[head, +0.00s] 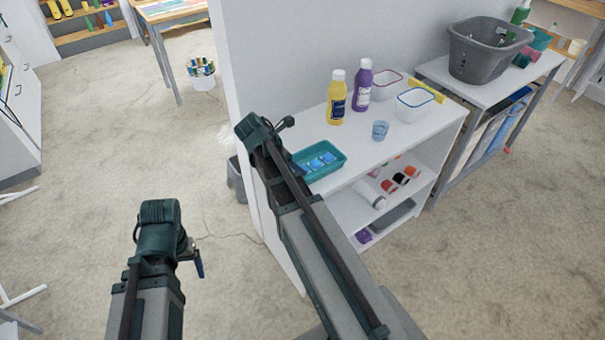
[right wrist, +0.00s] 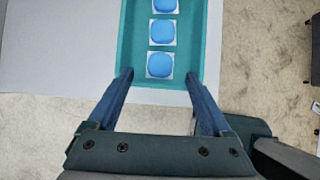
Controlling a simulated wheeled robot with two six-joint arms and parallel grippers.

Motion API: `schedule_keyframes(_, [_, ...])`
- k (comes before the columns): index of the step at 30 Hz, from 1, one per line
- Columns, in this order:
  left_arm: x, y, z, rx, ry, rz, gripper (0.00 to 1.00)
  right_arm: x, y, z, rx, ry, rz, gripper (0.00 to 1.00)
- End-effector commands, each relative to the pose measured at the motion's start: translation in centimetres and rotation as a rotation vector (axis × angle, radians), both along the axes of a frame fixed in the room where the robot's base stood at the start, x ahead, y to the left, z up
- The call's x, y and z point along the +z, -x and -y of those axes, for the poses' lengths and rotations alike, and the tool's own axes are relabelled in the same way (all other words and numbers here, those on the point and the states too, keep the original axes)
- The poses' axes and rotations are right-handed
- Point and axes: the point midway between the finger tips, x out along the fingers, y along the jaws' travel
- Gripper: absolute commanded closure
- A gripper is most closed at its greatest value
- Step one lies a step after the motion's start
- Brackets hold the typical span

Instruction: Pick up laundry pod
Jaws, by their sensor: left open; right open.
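Blue laundry pods, each on a white square backing, lie in a row in a teal tray (head: 333,172) on the white shelf top. In the right wrist view the nearest pod (right wrist: 160,65) sits just beyond my fingertips, with a second pod (right wrist: 162,32) behind it and a third cut by the top edge. My right gripper (right wrist: 158,76) is open and empty, its fingers on either side of the tray's near end; height above it is unclear. In the head view my right arm hides that gripper. My left gripper (head: 199,264) is open and empty over the floor.
A yellow bottle (head: 336,104), a purple bottle (head: 362,88), a small blue cup (head: 380,130) and white containers (head: 414,106) stand behind and right of the tray. The lower shelf holds small items.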

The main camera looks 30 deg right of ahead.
Motion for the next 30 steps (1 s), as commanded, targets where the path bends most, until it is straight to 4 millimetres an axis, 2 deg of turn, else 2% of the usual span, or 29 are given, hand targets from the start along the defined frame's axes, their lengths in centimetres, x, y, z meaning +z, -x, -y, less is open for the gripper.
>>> schedule_keyframes(1, [-1.1, 0.0, 0.0, 0.000, 0.000, 0.000, 0.16, -1.1, 0.0, 0.4, -0.002, 0.000, 0.000, 0.16])
schedule_keyframes(7, [-3.3, 0.0, 0.0, 0.000, 0.000, 0.000, 0.16, -3.3, -0.1, 1.7, -0.001, 0.000, 0.001, 0.16])
schedule_keyframes(16, [-3.4, 0.0, 0.0, 0.000, 0.000, 0.000, 0.16, -3.4, -0.1, 2.1, -0.001, 0.000, 0.001, 0.16])
schedule_keyframes(17, [-3.4, 0.0, 0.0, 0.000, 0.000, 0.000, 0.16, -3.4, -0.1, 2.1, -0.001, 0.000, 0.001, 0.20])
schedule_keyframes(30, [-3.4, 0.0, 0.0, 0.000, 0.000, 0.000, 0.16, -3.4, -0.1, 2.1, -0.001, 0.000, 0.001, 0.99])
